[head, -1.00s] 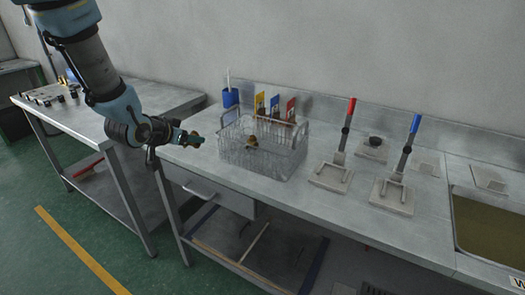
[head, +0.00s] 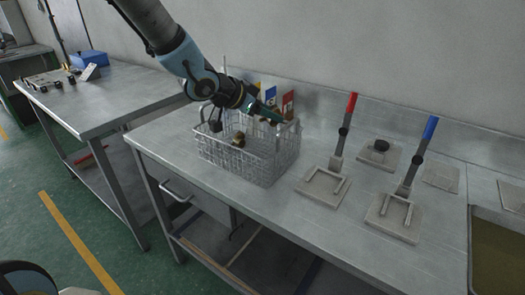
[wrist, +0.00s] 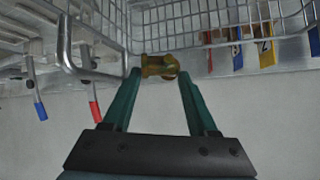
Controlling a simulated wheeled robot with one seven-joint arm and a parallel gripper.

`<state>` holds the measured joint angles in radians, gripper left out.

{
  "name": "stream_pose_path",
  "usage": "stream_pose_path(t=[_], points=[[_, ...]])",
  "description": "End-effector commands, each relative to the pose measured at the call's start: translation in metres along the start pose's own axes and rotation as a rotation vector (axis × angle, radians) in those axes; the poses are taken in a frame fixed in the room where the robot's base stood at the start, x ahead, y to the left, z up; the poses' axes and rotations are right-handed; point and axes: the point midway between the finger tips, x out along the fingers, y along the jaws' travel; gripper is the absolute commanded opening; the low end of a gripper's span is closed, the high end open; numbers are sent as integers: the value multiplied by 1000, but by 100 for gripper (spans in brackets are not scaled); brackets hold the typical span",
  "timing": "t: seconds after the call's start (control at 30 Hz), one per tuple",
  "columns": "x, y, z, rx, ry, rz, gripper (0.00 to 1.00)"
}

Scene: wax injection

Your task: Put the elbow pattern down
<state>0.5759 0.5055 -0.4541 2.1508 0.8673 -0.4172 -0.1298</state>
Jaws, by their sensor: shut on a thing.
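The elbow pattern (wrist: 160,66), a brass-coloured bent piece, is between the green fingertips of my gripper (wrist: 160,74) in the wrist view. My gripper (head: 272,114) is over the back of the wire basket (head: 240,165) in the head view, with its fingers pointing right. The held pattern is hard to make out there. Another brass-coloured piece (head: 238,139) shows inside the basket, left of the fingers. In the wrist view, the basket's wire walls (wrist: 200,18) and rim are around and beyond the fingertips.
Coloured cards (head: 287,102) stand behind the basket against the wall. The bench front beside the basket is clear.

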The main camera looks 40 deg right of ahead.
Motion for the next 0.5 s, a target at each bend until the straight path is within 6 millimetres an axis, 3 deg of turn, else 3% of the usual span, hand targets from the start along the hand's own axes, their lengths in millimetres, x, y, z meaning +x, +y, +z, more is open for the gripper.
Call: stream_pose_path(t=[0.2,0.5], points=[[23,6,33,-1,-4,2,6],[38,10,55,-3,-4,1,6]])
